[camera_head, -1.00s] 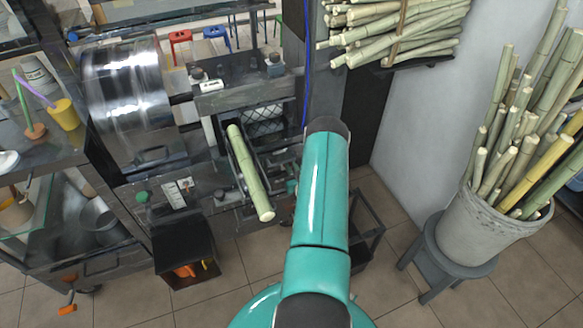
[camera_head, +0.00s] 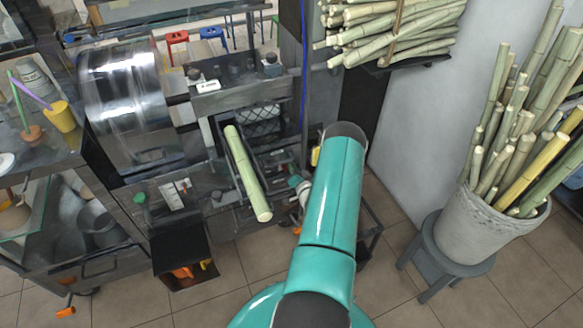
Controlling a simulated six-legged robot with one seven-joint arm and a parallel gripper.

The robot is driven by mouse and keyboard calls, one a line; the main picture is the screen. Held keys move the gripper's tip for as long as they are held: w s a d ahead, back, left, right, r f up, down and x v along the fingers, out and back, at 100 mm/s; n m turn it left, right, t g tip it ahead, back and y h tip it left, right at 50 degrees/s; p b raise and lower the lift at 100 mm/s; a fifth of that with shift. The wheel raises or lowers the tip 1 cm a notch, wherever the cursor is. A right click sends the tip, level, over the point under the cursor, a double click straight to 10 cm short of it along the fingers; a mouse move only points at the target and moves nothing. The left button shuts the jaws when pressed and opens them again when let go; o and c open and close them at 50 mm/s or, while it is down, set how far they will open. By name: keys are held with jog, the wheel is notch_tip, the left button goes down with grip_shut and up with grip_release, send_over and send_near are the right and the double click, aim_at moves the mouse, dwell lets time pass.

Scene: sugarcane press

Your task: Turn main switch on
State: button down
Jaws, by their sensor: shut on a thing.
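The main switch cannot be made out for certain. A small yellow piece (camera_head: 315,156) shows at the dark post, just left of the upper end of my teal arm, and may be part of a switch. My arm rises from the bottom middle and covers the area right of the press. A small pale and teal piece, likely my wrist, shows left of the arm beside the press. My gripper's fingers are hidden behind the arm. The sugarcane press (camera_head: 222,101) stands left of the arm, with a green cane (camera_head: 247,175) lying sloped in its feed chute.
A shiny metal drum (camera_head: 125,110) stands left of the press. A grey bucket of canes (camera_head: 490,235) stands on a stool at the right. Bundled canes (camera_head: 395,35) lie on a wall shelf. A blue cable (camera_head: 305,70) hangs along the post. Tiled floor is clear between arm and stool.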

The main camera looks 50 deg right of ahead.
jog(key=m, duration=0.4)
jog(key=shift+s+d+f+m, duration=0.1)
jog(key=shift+d+f+m, duration=0.05)
jog(key=shift+f+m, duration=0.4)
jog(key=shift+m, duration=0.75)
jog(key=shift+f+m, duration=0.15)
jog(key=shift+m, duration=0.75)
jog(key=c, duration=1.4)
grip_release()
jog(key=v, duration=1.3)
jog(key=shift+s, duration=0.35)
